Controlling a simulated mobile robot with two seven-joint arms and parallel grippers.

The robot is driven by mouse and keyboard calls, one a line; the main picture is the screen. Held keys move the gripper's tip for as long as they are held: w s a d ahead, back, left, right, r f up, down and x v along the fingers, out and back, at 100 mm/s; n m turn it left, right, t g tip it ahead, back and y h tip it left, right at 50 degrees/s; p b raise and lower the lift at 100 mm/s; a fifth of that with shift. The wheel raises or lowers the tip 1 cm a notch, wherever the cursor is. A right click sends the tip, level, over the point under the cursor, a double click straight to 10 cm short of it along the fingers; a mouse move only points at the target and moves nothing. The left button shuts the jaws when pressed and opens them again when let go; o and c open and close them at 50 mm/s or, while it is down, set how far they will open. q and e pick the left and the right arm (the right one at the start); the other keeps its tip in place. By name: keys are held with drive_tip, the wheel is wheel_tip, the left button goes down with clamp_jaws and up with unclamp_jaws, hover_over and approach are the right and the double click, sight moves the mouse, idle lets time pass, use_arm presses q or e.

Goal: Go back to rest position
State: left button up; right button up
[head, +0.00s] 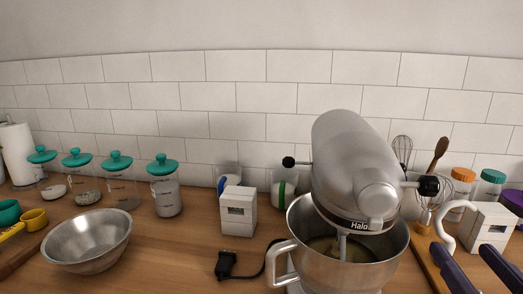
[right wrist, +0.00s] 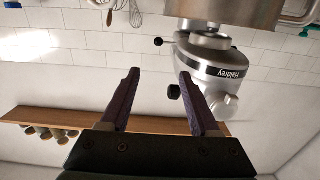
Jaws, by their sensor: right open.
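My right gripper (head: 480,262) is at the lower right of the head view, its two dark purple fingers apart with nothing between them. In the right wrist view, the same gripper (right wrist: 159,75) is open and empty. That picture is upside down. The silver stand mixer (head: 352,165) stands left of my right gripper, its whisk end down in a steel bowl (head: 285,265) that holds a pale mix. The mixer also shows in the right wrist view (right wrist: 220,70), apart from the fingers. My left gripper is in neither view.
A steel bowl (head: 88,243) and several teal-lidded jars (head: 118,182) stand at the left. A white box (head: 238,212) and a black plug (head: 227,263) lie left of the mixer. Another white box (head: 490,228) stands just behind my right gripper. A wooden shelf (right wrist: 60,116) shows in the wrist view.

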drive_tip(key=s+a+f+n+g+y, duration=0.2)
drive_tip(key=s+a+f+g, duration=0.15)
drive_tip(key=s+g, duration=0.4)
drive_tip(key=s+a+f+n+g+y, duration=0.2)
drive_tip(key=s+a+f+g, duration=0.15)
drive_tip(key=s+g, duration=0.35)
use_arm(q)
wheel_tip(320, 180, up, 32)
drive_tip(key=p, duration=3.1)
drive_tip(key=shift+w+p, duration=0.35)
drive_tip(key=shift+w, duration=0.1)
use_arm(e)
drive_tip(key=w+v, duration=0.3)
drive_tip(key=v, duration=1.2)
drive_tip(key=w+r+v, duration=0.1)
drive_tip(key=w+v, duration=0.2)
drive_tip(key=v, duration=1.3)
drive_tip(key=shift+a+r+n+t, duration=0.15)
drive_tip(key=shift+r+n+t, duration=0.2)
drive_tip(key=shift+r, duration=0.2)
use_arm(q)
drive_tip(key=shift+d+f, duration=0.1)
use_arm(e)
drive_tip(key=shift+s, duration=0.1)
